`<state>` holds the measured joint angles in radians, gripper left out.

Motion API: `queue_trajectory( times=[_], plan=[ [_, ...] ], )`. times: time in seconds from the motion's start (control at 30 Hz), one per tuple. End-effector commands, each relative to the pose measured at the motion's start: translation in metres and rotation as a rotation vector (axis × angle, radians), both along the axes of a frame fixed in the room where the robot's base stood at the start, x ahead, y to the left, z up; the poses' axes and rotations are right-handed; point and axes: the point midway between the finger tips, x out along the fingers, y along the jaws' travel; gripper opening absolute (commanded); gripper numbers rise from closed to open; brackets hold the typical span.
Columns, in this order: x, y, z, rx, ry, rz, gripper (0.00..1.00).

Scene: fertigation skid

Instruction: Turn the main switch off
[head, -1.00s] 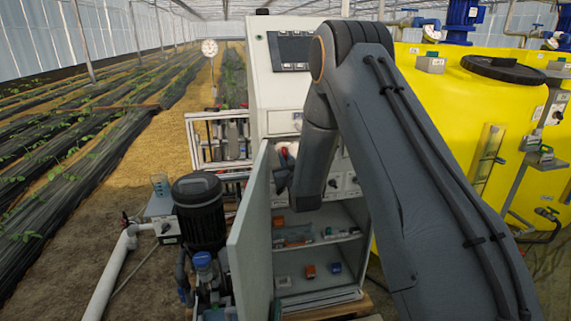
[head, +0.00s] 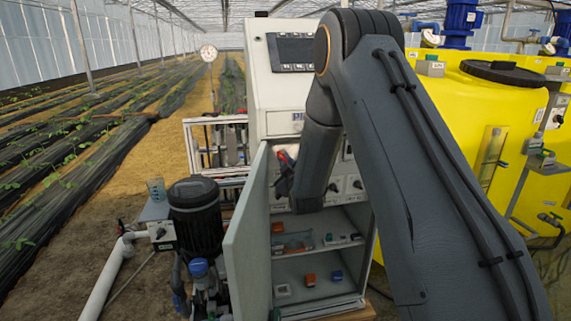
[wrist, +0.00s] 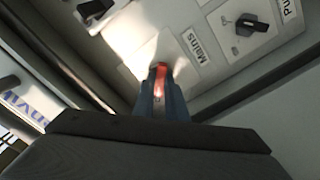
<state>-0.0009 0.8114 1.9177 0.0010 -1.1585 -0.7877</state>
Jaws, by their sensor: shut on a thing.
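The main switch (wrist: 160,72) shows a red handle in the wrist view, beside a label reading "Mains". My gripper (wrist: 160,88) has its two fingers closed around that red handle, and their tips are close to the pale panel. The fingers hide most of the switch body, so its exact angle cannot be told. In the head view my gripper (head: 284,168) is at the upper part of the open cabinet, behind its door, with a bit of red at the tips. My arm covers part of the panel there.
The cabinet door (head: 246,240) stands open just left of my gripper. A black rotary knob (wrist: 250,25) sits right of the main switch, and another knob (wrist: 96,8) is at upper left. Lower shelves (head: 318,248) hold small parts. A pump (head: 197,215) stands left of the door.

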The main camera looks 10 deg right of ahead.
Motion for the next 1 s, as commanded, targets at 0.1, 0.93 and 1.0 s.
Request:
queue_trajectory(
  times=[0.1, 0.93, 1.0],
  plan=[
    [-0.0002, 0.0001, -0.0006, -0.012, 0.001, 0.000, 0.00],
    [-0.0024, 0.0001, -0.0001, -0.013, 0.000, 0.000, 0.31],
    [-0.0082, 0.0000, -0.0003, -0.013, 0.000, 0.000, 0.31]
  ],
)
